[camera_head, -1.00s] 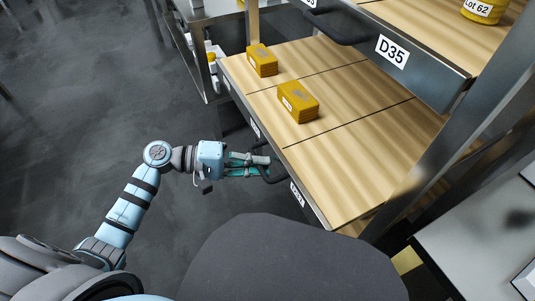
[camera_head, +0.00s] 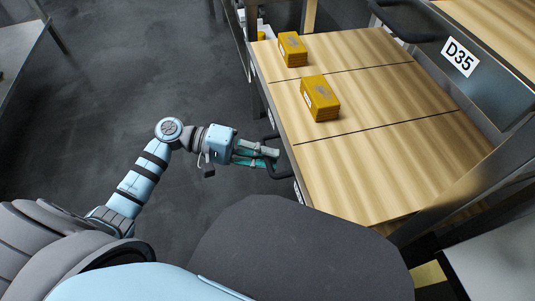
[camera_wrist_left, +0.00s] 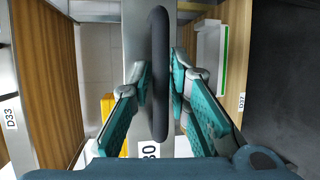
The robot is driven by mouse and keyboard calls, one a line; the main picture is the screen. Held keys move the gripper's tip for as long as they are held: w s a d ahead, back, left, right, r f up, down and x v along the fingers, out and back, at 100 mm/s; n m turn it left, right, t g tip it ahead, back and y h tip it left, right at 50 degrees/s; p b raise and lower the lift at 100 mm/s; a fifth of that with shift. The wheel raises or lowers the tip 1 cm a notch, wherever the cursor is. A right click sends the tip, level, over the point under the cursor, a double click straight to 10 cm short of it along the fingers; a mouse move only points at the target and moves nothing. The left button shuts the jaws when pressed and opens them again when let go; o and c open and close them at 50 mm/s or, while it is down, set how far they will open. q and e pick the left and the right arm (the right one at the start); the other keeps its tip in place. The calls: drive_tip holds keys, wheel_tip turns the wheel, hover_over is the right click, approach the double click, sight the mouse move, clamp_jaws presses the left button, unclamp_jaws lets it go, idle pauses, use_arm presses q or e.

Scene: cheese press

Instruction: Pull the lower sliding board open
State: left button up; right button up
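The lower sliding board (camera_head: 385,165) is a light wooden board with dark seams, standing well out from under the upper board marked D35. Its dark bar handle (camera_head: 271,150) is on its front edge; it also shows upright in the left wrist view (camera_wrist_left: 159,75). My left gripper (camera_head: 275,157) is at this handle. In the left wrist view its teal fingers (camera_wrist_left: 159,85) lie on either side of the bar, close against it. A label ending in 0 shows below the handle there, partly hidden. My right gripper is not in view.
Two yellow block stacks (camera_head: 320,98) (camera_head: 292,48) rest on the lower board. The upper board's front with its D35 label (camera_head: 460,57) overhangs at the right. Open grey floor (camera_head: 110,90) lies to the left; a grey table (camera_head: 18,52) stands at far left.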

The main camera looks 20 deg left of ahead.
use_arm(q)
drive_tip(key=shift+o, duration=0.7)
drive_tip(key=shift+a, duration=0.3)
drive_tip(key=v, duration=1.1)
drive_tip(key=shift+a, duration=0.2)
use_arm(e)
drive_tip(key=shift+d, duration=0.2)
use_arm(q)
drive_tip(key=shift+r, duration=0.1)
